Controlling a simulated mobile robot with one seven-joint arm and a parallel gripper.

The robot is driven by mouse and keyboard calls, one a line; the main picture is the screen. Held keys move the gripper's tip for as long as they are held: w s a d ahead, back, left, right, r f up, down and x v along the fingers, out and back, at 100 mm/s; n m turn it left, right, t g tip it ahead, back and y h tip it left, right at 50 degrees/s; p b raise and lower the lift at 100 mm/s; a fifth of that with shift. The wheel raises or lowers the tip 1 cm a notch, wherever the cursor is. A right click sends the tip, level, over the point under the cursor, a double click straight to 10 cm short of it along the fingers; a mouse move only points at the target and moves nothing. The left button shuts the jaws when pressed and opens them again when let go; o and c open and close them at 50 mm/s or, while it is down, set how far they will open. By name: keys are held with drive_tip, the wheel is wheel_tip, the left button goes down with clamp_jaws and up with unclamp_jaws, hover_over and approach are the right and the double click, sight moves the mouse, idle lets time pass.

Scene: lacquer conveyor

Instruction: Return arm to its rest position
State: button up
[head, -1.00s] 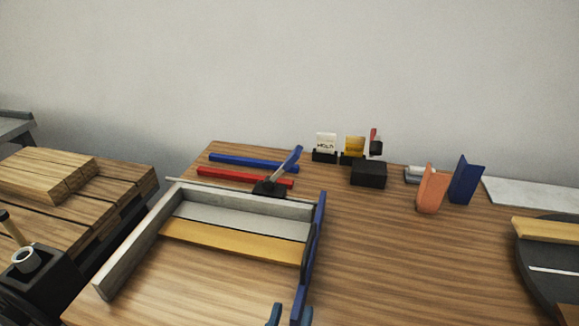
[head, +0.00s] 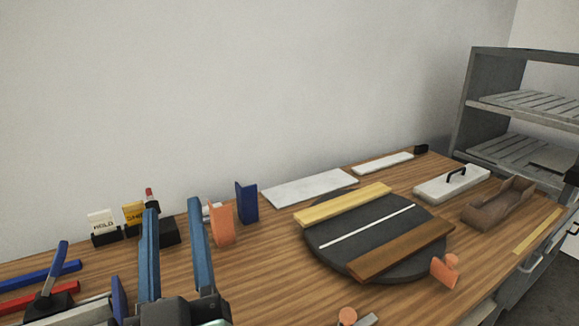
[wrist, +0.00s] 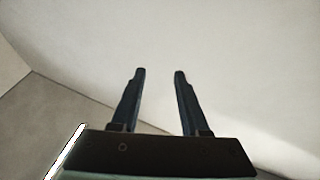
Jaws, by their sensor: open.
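My gripper (head: 172,208) shows at the lower left of the head view, with two blue fingers standing upright and apart. Nothing is between them. It appears in front of the wooden workbench (head: 262,285) and partly covers a black block (head: 169,230).
A dark turntable (head: 330,255) carries a yellow strip and a brown strip. Orange (head: 221,224) and blue (head: 246,203) upright pieces stand behind my gripper. White slabs (head: 310,188), a float with a handle (head: 451,184) and a grey shelf rack (head: 478,75) are to the right.

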drive_tip(key=s+d+r+m+t+h, duration=0.2)
drive_tip(key=d+r+m+t+h, duration=0.15)
drive_tip(key=d+r, duration=0.55)
drive_tip(key=s+d+r+m+t+h, duration=0.25)
drive_tip(key=d+r+h, duration=0.25)
drive_tip(key=r, duration=0.8)
wheel_tip(320, 180, up, 15)
drive_tip(key=p, duration=1.5)
drive_tip(key=shift+w+a, duration=0.2)
drive_tip(key=shift+a, duration=0.05)
